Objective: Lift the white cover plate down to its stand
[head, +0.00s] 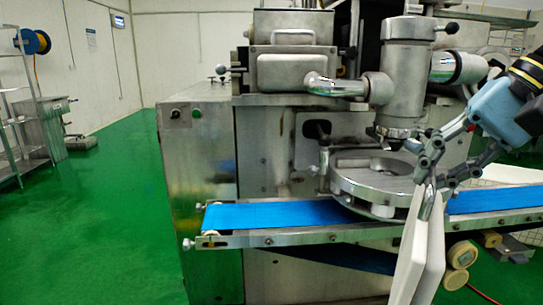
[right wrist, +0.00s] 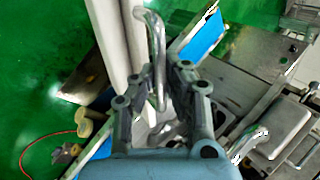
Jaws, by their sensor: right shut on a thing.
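The white cover plate (head: 419,262) hangs on edge, tilted, in front of the conveyor at the lower right of the head view. My right gripper (head: 430,187) comes in from the right and is shut on the plate's metal handle. In the right wrist view the fingers (right wrist: 166,85) close around the bent metal handle (right wrist: 152,32), and the white plate (right wrist: 112,30) stands beside it. The plate's lower end is cut off by the head view's bottom edge. I cannot make out the stand. My left gripper is not in view.
The encrusting machine (head: 205,150) fills the middle. Its round metal turntable (head: 370,180) and blue conveyor belt (head: 265,215) lie just left of and behind the plate. Round rollers (head: 461,255) sit below the belt at right. Green floor (head: 90,235) is open at left.

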